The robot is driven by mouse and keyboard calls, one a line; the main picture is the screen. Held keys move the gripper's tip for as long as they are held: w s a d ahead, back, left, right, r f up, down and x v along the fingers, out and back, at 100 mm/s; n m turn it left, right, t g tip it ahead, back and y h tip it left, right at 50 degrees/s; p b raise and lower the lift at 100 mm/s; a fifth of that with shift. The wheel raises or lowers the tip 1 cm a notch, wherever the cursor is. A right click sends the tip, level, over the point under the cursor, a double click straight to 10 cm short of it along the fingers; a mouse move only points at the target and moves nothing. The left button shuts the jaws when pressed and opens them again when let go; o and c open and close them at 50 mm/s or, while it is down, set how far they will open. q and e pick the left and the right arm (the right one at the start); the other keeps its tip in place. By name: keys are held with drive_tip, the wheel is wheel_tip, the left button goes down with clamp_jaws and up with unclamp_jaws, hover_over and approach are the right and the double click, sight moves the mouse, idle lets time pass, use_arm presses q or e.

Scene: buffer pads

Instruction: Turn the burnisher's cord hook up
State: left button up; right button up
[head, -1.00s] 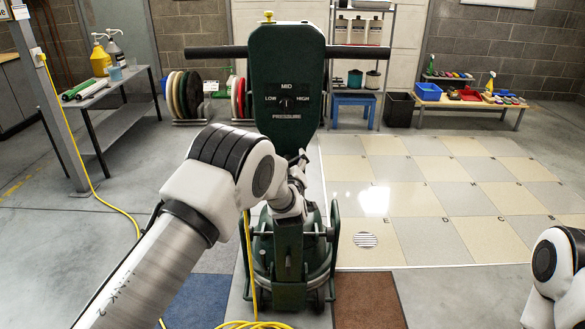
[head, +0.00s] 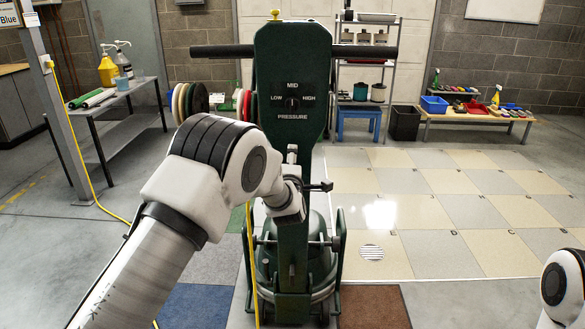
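The green burnisher (head: 291,75) stands upright in the middle of the head view, with its dark handlebar across the top and a pressure dial on its face. My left arm reaches in from the lower left to the burnisher's column. The wrist of my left gripper (head: 292,198) is against or just in front of the column. A small dark piece (head: 320,187) sticks out to the right there, and a short upright piece stands just above; I cannot tell which is the cord hook and which is a finger. My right gripper is out of frame.
A yellow cord (head: 249,265) hangs down beside the burnisher's column. A grey side table (head: 118,110) with bottles stands at left. Pad racks and shelves stand behind. The tiled floor (head: 430,215) to the right is clear. A low wooden bench (head: 470,115) stands at the back right.

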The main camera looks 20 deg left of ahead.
use_arm(q)
drive_tip(key=shift+a+f+n, duration=0.1)
drive_tip(key=shift+n, duration=0.4)
drive_tip(key=o, duration=1.2)
drive_tip(key=shift+c, duration=0.2)
drive_tip(key=v, duration=1.2)
